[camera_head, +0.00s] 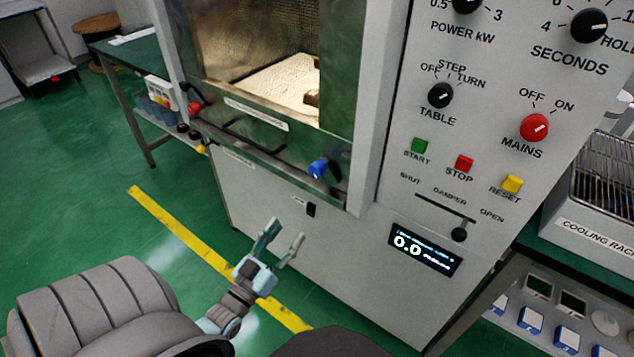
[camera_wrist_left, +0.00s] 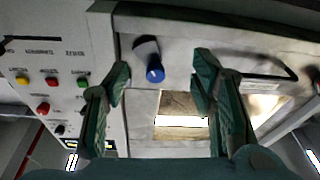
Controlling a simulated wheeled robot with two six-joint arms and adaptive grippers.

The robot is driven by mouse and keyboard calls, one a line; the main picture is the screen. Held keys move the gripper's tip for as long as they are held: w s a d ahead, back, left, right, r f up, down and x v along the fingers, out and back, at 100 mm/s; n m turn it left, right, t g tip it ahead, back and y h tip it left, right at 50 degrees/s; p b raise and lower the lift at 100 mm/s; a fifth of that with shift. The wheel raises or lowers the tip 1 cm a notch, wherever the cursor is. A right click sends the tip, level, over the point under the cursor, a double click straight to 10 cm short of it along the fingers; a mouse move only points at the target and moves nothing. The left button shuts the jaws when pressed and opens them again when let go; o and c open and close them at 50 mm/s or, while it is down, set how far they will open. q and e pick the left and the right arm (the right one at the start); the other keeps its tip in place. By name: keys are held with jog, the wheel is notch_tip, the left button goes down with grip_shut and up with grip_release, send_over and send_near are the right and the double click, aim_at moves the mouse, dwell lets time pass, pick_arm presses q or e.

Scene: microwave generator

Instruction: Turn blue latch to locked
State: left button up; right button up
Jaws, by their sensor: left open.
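The blue latch (camera_head: 318,168) sits at the lower right corner of the microwave door, beside the door frame. In the left wrist view the blue latch (camera_wrist_left: 155,70) shows between and beyond the fingers, with a dark part next to it. My left gripper (camera_head: 285,238) is open and empty, in front of the cabinet and below the latch, apart from it. In the left wrist view its two fingers (camera_wrist_left: 160,78) are spread wide. My right gripper does not show in either view.
A dark door handle bar (camera_head: 243,137) runs left of the latch, with a red knob (camera_head: 195,108) farther left. The control panel has a red mains knob (camera_head: 535,128), buttons and a damper slider (camera_head: 459,234). A cooling rack (camera_head: 600,200) stands right. Floor before the cabinet is clear.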

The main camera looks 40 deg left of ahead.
pick_arm(q)
jog(key=t, duration=0.2)
send_near(314, 173)
jog(key=shift+n, duration=0.3)
jog(key=x, duration=1)
jog(key=shift+w+a+r+b, duration=0.1)
jog(key=shift+w+b, duration=0.25)
jog(key=shift+w, duration=0.05)
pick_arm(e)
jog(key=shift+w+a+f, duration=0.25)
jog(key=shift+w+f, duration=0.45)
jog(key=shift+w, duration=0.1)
pick_arm(q)
jog(key=shift+c, duration=0.5)
jog(key=c, duration=1)
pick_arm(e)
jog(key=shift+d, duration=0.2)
